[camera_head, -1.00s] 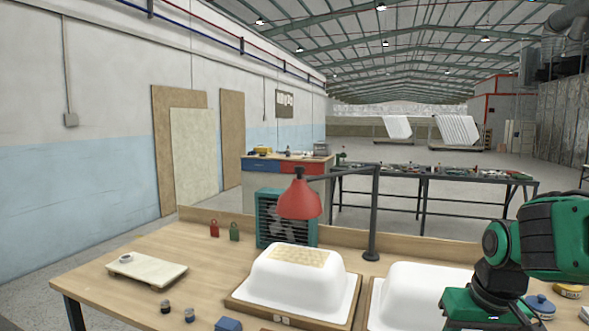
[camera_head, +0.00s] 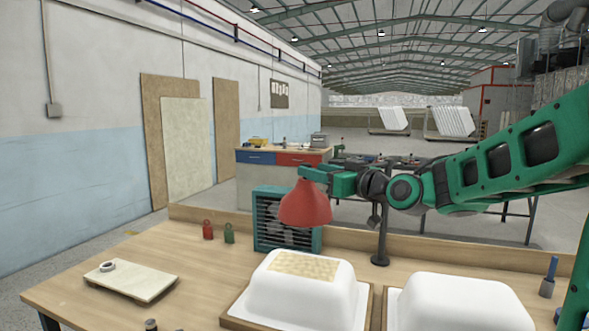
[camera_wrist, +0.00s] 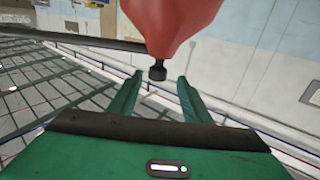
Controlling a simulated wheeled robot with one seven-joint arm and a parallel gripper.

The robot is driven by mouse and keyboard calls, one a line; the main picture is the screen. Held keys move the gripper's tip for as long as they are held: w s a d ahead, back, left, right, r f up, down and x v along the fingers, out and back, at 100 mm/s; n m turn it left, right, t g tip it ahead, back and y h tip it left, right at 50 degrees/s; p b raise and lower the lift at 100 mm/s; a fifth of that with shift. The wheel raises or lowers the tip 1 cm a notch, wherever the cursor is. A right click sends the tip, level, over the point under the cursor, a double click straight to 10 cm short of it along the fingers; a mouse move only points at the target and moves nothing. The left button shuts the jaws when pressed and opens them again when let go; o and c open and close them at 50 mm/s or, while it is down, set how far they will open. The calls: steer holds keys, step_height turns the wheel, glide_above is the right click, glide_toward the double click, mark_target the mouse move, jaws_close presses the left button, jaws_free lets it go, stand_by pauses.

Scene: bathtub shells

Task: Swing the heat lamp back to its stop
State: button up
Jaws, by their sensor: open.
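The heat lamp has a red cone shade (camera_head: 306,204) that hangs above the back edge of the left white tub shell (camera_head: 300,290). Its dark post (camera_head: 382,240) stands behind the shells, and my arm hides most of its boom in the head view. My gripper (camera_head: 308,173) is at the top of the shade. In the wrist view, my gripper (camera_wrist: 158,98) is open, with its two green fingers on either side of the dark knob (camera_wrist: 158,73) on the red shade (camera_wrist: 172,25). The knob lies near the fingertips, and I cannot tell whether either finger touches it.
A second white shell (camera_head: 460,303) sits to the right. A teal fan heater (camera_head: 285,220) stands behind the left shell. A red weight (camera_head: 208,230) and a green weight (camera_head: 229,233) stand at left, behind a pale board (camera_head: 132,280). Bare tabletop lies between board and left shell.

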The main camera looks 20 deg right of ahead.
steer(key=x, duration=0.9)
steer(key=shift+w+d+f, duration=0.1)
steer(key=shift+w+d, duration=0.05)
steer(key=shift+d, duration=0.05)
jaws_close()
